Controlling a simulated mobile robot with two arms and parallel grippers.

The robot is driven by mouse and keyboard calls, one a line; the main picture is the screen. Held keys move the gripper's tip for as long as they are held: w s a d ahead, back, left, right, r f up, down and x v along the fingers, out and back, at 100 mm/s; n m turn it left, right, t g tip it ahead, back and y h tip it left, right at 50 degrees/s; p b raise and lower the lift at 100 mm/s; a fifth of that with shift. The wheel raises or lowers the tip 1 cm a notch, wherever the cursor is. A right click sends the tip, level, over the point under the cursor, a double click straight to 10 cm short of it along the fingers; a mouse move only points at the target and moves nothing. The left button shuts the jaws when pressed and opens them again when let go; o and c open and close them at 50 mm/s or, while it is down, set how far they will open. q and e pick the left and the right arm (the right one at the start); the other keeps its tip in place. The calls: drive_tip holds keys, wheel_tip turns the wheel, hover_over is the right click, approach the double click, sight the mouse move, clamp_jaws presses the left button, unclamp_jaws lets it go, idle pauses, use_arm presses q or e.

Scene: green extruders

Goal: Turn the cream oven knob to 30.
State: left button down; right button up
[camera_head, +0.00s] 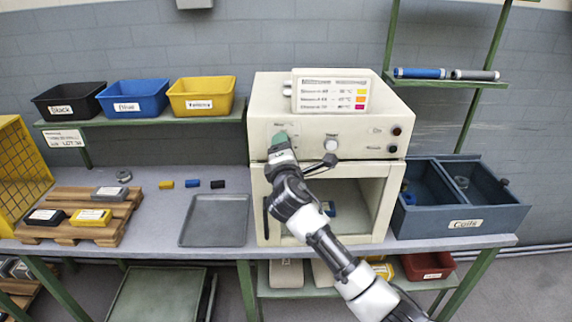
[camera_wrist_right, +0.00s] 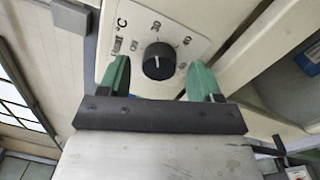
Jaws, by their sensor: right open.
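The cream oven (camera_head: 262,105) stands on the bench with its front panel above an open chamber. My right gripper (camera_head: 281,140) is at the left of the panel and hides this knob in the head view. In the right wrist view the green fingers of my right gripper (camera_wrist_right: 160,80) are open, one on each side of the knob, with gaps between. My left gripper is not in view.
A sign (camera_head: 330,92) stands on the oven. A blue divided bin (camera_head: 440,222) is at right; a grey tray (camera_head: 214,220) is at left.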

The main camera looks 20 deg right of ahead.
drive_tip(key=b+v, duration=0.2)
drive_tip(key=v, duration=0.7)
drive_tip(key=shift+s, duration=0.35)
drive_tip(key=shift+a+f, duration=0.1)
drive_tip(key=shift+f, duration=0.05)
wheel_tip(320, 180, down, 23)
drive_tip(key=m+g+y, duration=0.2)
drive_tip(key=g, duration=0.3)
drive_tip(key=s+d+f+m+g, duration=0.15)
drive_tip(key=s+f, duration=0.25)
drive_tip(key=f, duration=0.4)
drive_tip(key=s+f+m+g+y, duration=0.1)
drive_tip(key=s+f+g, duration=0.15)
drive_tip(key=f, duration=0.45)
drive_tip(key=s+d+f+m+g, duration=0.1)
drive_tip(key=s+f+m, duration=0.1)
drive_tip(key=s+f, duration=0.45)
drive_tip(key=s+d+f+m+g+y, duration=0.15)
drive_tip(key=s+f+m+g, duration=0.3)
drive_tip(key=s+f, duration=1.25)
drive_tip(key=s+d+f+m+g, duration=0.1)
drive_tip(key=s+f+m, duration=0.1)
drive_tip(key=s, duration=0.8)
drive_tip(key=s+d+f+m+g, duration=0.1)
drive_tip(key=s+f+m, duration=0.2)
drive_tip(key=s, duration=0.8)
